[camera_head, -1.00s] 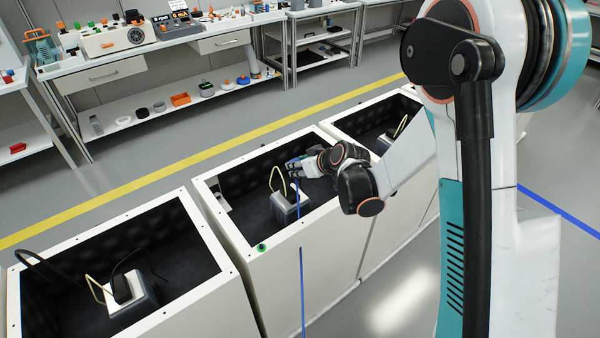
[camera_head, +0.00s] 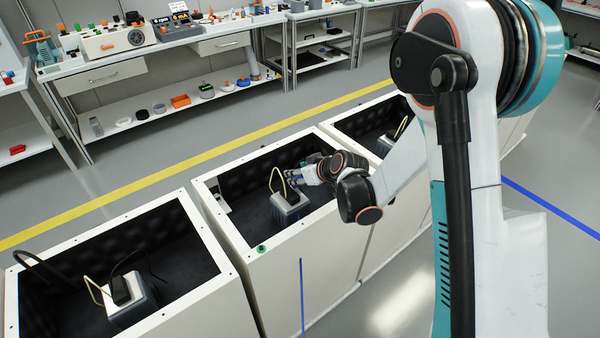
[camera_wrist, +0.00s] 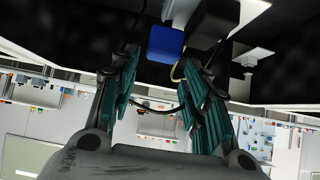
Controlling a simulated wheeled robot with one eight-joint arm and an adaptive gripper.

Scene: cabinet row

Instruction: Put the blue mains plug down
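The blue mains plug (camera_wrist: 166,44) shows in the wrist view as a blue block just beyond my fingertips, beside a black block. My gripper (camera_wrist: 160,62) has its two teal fingers spread apart, with a gap between them and nothing clasped. In the head view my gripper (camera_head: 290,175) is inside the middle cabinet, just above and behind the grey-white socket box (camera_head: 290,205). The plug cannot be made out there. I cannot tell what surface it rests on.
A pale yellow cable (camera_head: 272,178) arches beside the socket box. The middle cabinet's white rim (camera_head: 255,255) surrounds the arm, with a green button (camera_head: 262,248) at its front corner. A left cabinet (camera_head: 180,318) holds a similar box with a black plug (camera_head: 121,291).

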